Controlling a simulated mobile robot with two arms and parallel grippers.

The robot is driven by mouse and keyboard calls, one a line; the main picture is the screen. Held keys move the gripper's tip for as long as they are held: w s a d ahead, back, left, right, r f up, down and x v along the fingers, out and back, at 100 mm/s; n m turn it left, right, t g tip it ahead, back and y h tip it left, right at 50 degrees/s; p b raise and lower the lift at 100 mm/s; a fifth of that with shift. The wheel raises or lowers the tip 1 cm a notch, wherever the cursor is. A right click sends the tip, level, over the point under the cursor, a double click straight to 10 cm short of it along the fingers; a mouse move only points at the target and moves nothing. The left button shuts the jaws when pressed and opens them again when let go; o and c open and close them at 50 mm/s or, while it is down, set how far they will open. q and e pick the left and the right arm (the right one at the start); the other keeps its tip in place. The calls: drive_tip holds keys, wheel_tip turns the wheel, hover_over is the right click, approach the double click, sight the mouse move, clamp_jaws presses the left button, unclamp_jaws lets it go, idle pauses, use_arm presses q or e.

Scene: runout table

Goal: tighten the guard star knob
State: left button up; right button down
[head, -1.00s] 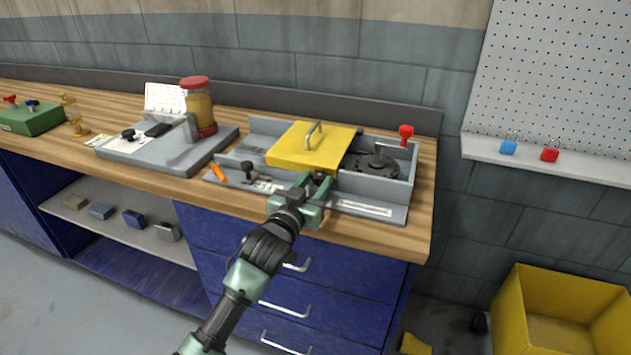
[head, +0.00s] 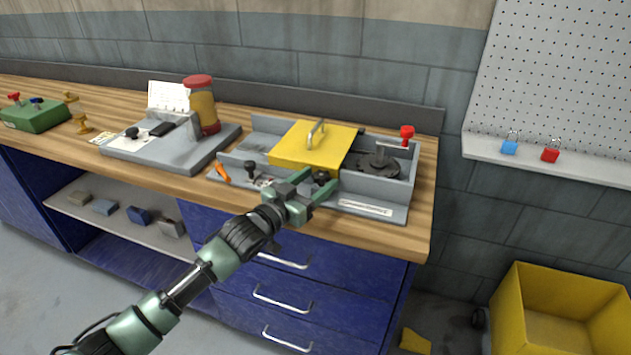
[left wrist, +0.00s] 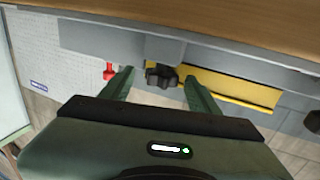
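The yellow guard (head: 300,150), with a metal handle, lies over the grey machine in the middle of the table. A black star knob (head: 321,177) sits at the guard's front edge; it also shows in the left wrist view (left wrist: 162,76). My left gripper (head: 318,190) is at this knob. In the left wrist view its two fingers (left wrist: 160,88) stand apart, one on each side of the knob, with visible gaps. Part of the knob is hidden by the gripper in the head view. My right gripper is not in view.
Another black knob (head: 250,168) and an orange-handled tool (head: 222,173) are left of the guard. A red-knobbed lever (head: 407,135) stands at the machine's right. A grey fixture (head: 170,155) with a red-lidded jar (head: 202,105) is further left. The front table strip is clear.

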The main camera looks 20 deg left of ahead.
use_arm(q)
drive_tip(key=shift+s+a+f, duration=0.1)
drive_tip(key=shift+s+a, duration=0.05)
drive_tip(key=shift+s, duration=0.15)
drive_tip(key=v, duration=0.7)
drive_tip(key=shift+b, duration=0.4)
drive_tip(key=shift+s, duration=0.1)
